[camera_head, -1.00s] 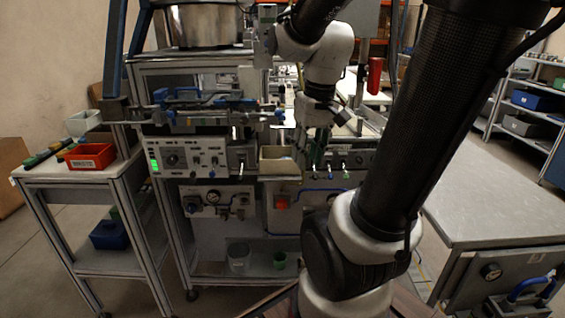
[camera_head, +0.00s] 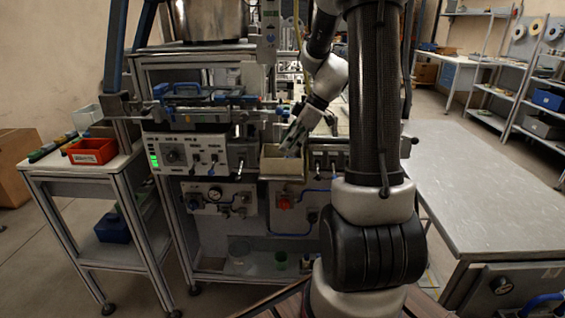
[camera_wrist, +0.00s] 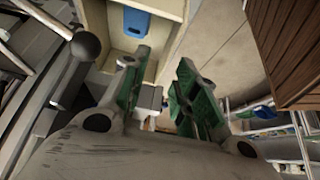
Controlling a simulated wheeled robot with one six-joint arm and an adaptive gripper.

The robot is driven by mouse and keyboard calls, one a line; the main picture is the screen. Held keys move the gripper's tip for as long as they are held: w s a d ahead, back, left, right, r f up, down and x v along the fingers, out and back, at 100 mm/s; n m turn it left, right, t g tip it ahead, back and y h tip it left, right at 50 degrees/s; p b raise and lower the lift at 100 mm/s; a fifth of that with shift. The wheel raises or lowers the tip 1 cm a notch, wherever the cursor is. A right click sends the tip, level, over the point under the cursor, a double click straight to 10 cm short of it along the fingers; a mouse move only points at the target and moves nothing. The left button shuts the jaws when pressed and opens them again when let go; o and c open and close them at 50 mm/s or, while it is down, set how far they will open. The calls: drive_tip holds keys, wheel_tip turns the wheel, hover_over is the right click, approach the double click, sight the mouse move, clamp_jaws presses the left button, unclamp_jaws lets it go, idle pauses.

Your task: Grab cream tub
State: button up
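The cream tub (camera_head: 281,168) is an open, box-shaped bin at the front of the machine bench, right of the control panel. My gripper (camera_head: 291,140) points down at it from the upper right. In the wrist view the tub (camera_wrist: 174,9) is at the top, with a blue patch on its inner side. My gripper (camera_wrist: 158,66) shows there with its two green fingers spread apart and nothing held. The tub's right wall appears between the fingers. I cannot tell whether either finger touches it.
The control panel (camera_head: 186,155) is left of the tub, with levers close by. A red bin (camera_head: 92,151) sits on the left side table. A grey-topped table (camera_head: 480,165) at right is clear. Blue bins stand on shelves at right.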

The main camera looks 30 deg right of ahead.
sight(281, 160)
drive_tip(key=x, duration=0.5)
drive_tip(key=shift+s+a, duration=0.15)
drive_tip(key=shift+s, duration=0.2)
drive_tip(key=shift+w+a+f, duration=0.1)
drive_tip(key=shift+a+f, duration=0.05)
drive_tip(key=shift+f, duration=0.2)
drive_tip(key=shift+f, duration=0.25)
clamp_jaws()
